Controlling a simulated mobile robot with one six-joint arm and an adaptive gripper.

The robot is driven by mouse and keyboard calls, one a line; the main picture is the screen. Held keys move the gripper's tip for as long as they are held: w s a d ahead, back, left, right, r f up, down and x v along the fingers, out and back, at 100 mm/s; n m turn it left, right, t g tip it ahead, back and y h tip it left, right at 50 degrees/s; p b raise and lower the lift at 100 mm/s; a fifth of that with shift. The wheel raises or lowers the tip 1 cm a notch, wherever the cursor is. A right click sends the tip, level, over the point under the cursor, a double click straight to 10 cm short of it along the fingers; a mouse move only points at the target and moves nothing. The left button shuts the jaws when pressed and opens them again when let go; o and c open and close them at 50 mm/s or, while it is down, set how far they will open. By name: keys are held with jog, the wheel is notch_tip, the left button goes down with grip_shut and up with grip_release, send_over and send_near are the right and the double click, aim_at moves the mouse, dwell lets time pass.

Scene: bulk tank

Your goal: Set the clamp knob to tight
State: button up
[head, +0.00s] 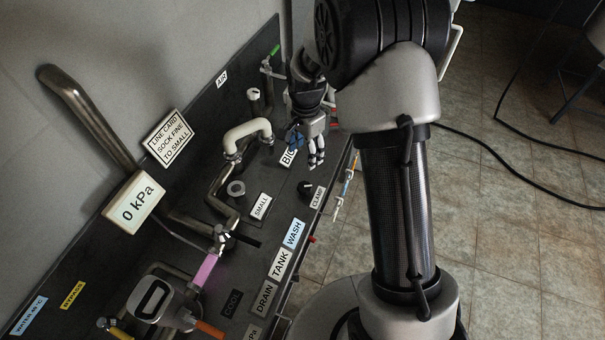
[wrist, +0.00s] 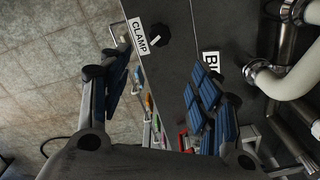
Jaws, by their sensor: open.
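The clamp knob (head: 306,188) is a small round black knob on the dark panel beside the white CLAMP label (head: 318,197). In the wrist view the knob (wrist: 158,35) is at the top middle, next to its label (wrist: 138,37), with a pale pointer mark on its face. The mark points toward the label's lower side; which setting that means cannot be read. My gripper (head: 316,158) is open and empty, beyond the knob in the head view and apart from it. In the wrist view its blue-padded fingers (wrist: 160,95) are spread wide, below the knob.
The SMALL label (head: 260,206) lies left of the knob. Coloured items hang along the panel's edge (head: 345,185). Tiled floor lies right.

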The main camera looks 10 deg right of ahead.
aim_at(305, 186)
notch_tip(305, 186, down, 17)
jog(key=b, duration=0.4)
jog(key=shift+c, duration=0.2)
jog(key=c, duration=1)
jog(key=shift+c, duration=0.2)
